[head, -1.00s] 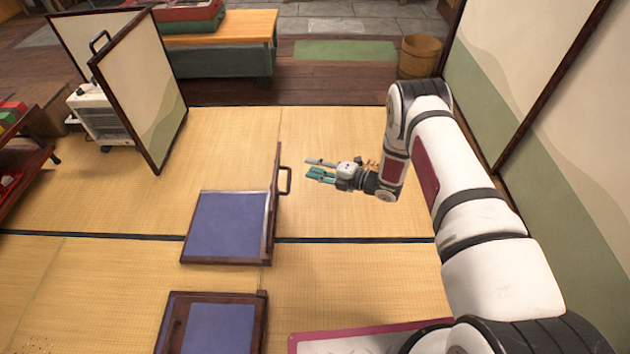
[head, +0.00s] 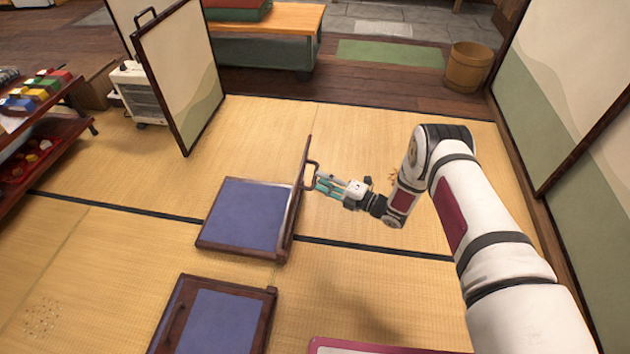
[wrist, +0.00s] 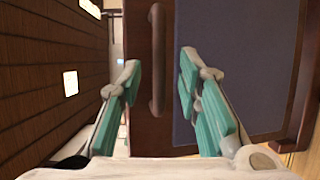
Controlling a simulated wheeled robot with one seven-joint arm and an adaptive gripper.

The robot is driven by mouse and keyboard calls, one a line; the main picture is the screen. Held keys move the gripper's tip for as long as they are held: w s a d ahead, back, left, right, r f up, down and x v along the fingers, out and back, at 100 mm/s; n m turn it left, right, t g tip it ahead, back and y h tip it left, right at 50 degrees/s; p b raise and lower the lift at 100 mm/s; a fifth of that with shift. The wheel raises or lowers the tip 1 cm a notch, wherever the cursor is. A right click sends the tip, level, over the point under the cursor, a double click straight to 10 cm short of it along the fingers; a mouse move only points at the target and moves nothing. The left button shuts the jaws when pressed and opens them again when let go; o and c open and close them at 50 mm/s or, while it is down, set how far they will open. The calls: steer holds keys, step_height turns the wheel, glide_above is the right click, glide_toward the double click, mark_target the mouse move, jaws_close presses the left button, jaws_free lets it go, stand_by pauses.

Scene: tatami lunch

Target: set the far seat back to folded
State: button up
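The far seat (head: 243,218) has a blue pad in a dark wood frame on the tatami. Its back (head: 293,215) stands upright at the pad's right edge. A bar handle (head: 312,168) sticks out from the back's right face. In the wrist view the back's outer face shows a wood strip, a blue panel (wrist: 235,60) and the handle (wrist: 157,60). My gripper (head: 320,186) is right at the handle, coming from the right. In the wrist view its teal fingers (wrist: 160,70) are apart, one on each side of the handle, with visible gaps.
A near seat (head: 222,322) lies flat, with its handle (head: 178,328) on top. A magenta-edged board (head: 370,349) lies at the bottom. A folding screen (head: 185,75), a heater (head: 140,92) and a red shelf (head: 50,140) stand left. Tatami beyond the far seat is clear.

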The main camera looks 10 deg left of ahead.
mark_target(314, 176)
steer(key=shift+b+x, duration=0.45)
steer(key=shift+x, duration=1.35)
jaws_close()
steer(key=shift+s, duration=0.1)
